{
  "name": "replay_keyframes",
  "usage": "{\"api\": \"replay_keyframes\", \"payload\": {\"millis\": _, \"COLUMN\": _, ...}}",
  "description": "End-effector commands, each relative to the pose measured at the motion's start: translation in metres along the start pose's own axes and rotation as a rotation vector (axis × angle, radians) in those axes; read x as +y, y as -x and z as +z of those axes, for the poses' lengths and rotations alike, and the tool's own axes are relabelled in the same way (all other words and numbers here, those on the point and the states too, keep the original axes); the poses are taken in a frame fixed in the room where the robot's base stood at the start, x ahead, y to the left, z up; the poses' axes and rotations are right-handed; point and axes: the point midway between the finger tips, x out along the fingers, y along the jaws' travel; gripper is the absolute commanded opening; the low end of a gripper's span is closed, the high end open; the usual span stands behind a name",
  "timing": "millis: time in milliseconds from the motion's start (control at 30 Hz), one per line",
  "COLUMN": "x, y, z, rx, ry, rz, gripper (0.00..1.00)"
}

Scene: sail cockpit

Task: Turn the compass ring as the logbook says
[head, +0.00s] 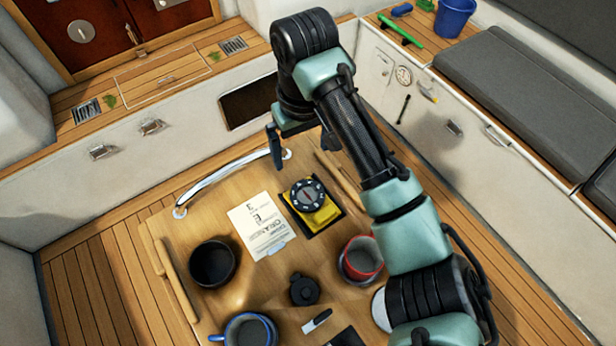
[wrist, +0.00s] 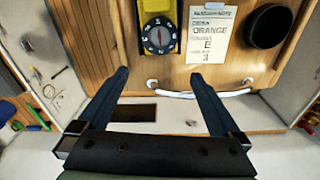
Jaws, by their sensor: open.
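The compass (head: 308,195) has a yellow body and a dark round ring with white marks and a red needle. It sits on a black pad on the wooden table, and it also shows in the wrist view (wrist: 159,35). The logbook page (head: 262,228) lies flat to its left in the head view. In the wrist view the page (wrist: 211,35) shows the word ORANGE, the letter E and a 3, with smaller lines hard to read. My gripper (wrist: 160,75) is open and empty, with its fingers apart and not touching the compass.
A chrome rail (head: 225,180) runs along the table's far edge. A black bowl (head: 213,265), a red mug (head: 362,257), a blue mug (head: 250,330) and a black lidded pot (head: 304,291) stand around the page and compass. A wooden strip (head: 340,180) edges the table's right side.

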Motion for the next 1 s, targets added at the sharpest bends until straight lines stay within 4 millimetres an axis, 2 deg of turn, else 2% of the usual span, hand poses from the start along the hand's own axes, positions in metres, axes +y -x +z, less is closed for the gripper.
{"api": "replay_keyframes", "payload": {"millis": 33, "x": 0.004, "y": -0.005, "z": 0.009, "rx": -0.042, "ry": -0.008, "rz": -0.002, "gripper": 1.0}}
{"api": "replay_keyframes", "payload": {"millis": 100, "x": 0.006, "y": -0.011, "z": 0.016, "rx": -0.07, "ry": -0.013, "rz": -0.005, "gripper": 1.0}}
{"api": "replay_keyframes", "payload": {"millis": 267, "x": 0.005, "y": -0.032, "z": 0.018, "rx": -0.075, "ry": -0.012, "rz": -0.007, "gripper": 1.0}}
{"api": "replay_keyframes", "payload": {"millis": 500, "x": 0.005, "y": -0.082, "z": 0.021, "rx": -0.073, "ry": -0.013, "rz": -0.006, "gripper": 1.0}}
{"api": "replay_keyframes", "payload": {"millis": 700, "x": 0.005, "y": -0.117, "z": 0.023, "rx": -0.07, "ry": -0.01, "rz": -0.004, "gripper": 1.0}}
{"api": "replay_keyframes", "payload": {"millis": 833, "x": 0.004, "y": -0.13, "z": 0.023, "rx": -0.068, "ry": -0.009, "rz": -0.005, "gripper": 1.0}}
{"api": "replay_keyframes", "payload": {"millis": 1000, "x": 0.004, "y": -0.136, "z": 0.023, "rx": -0.067, "ry": -0.009, "rz": -0.004, "gripper": 1.0}}
